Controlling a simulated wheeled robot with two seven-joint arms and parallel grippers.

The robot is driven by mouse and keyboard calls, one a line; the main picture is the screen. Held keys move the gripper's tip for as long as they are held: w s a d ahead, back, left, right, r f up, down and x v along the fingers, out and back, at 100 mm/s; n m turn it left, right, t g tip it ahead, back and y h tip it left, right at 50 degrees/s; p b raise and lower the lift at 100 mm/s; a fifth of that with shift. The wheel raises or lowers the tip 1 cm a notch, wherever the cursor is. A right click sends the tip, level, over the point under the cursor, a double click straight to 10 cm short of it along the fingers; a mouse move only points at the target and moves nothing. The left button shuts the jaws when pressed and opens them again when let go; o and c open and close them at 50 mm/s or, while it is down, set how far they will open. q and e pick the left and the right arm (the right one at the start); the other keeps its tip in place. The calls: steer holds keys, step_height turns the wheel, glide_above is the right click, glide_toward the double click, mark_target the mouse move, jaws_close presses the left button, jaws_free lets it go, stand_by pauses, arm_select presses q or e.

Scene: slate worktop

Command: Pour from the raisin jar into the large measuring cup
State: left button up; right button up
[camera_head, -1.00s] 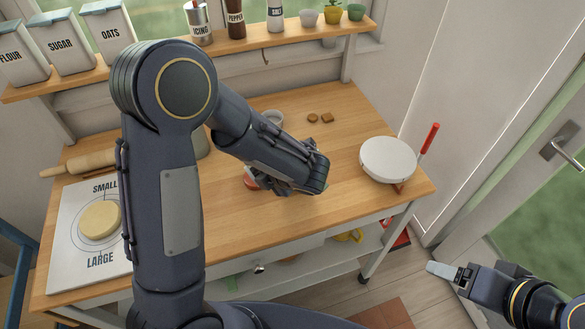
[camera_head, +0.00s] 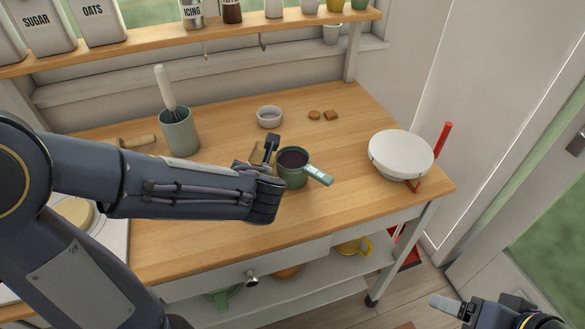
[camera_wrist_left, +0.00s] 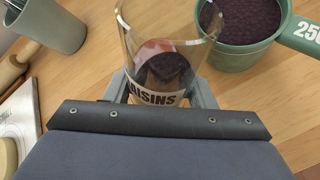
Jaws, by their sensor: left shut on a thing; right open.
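The glass raisin jar (camera_wrist_left: 168,60), labelled RAISINS, is between the fingers of my left gripper (camera_wrist_left: 165,95) in the left wrist view. Dark raisins show low inside it. My left gripper (camera_head: 264,152) is shut on the jar, just left of the green measuring cup (camera_head: 291,180) in the head view; the jar is mostly hidden there by the hand. The cup stands upright on the worktop, with dark contents and a handle pointing right; its handle reads 250 in the left wrist view. My right gripper (camera_head: 446,304) is open and empty, beyond the table's front right.
A green crock (camera_head: 180,133) with a whisk stands at the back left. A small white bowl (camera_head: 269,117) and brown pieces (camera_head: 323,115) lie behind the cup. Wood between cup and pan is clear.

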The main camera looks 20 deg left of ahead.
arm_select(q)
steer(key=n+t+h+b, duration=0.1)
steer(key=b, duration=0.4)
steer(key=s+a+n+t+h+b, duration=0.1)
steer(key=t+b, duration=0.1)
steer(key=b, duration=0.3)
steer(key=shift+s+a+f+n+t, duration=0.15)
steer(key=shift+a+f+n+t, duration=0.05)
steer(key=shift+n+t, duration=0.1)
steer(key=shift+s+r+t+b, duration=0.15)
steer(key=shift+t+b, duration=0.15)
steer(key=shift+b, duration=0.45)
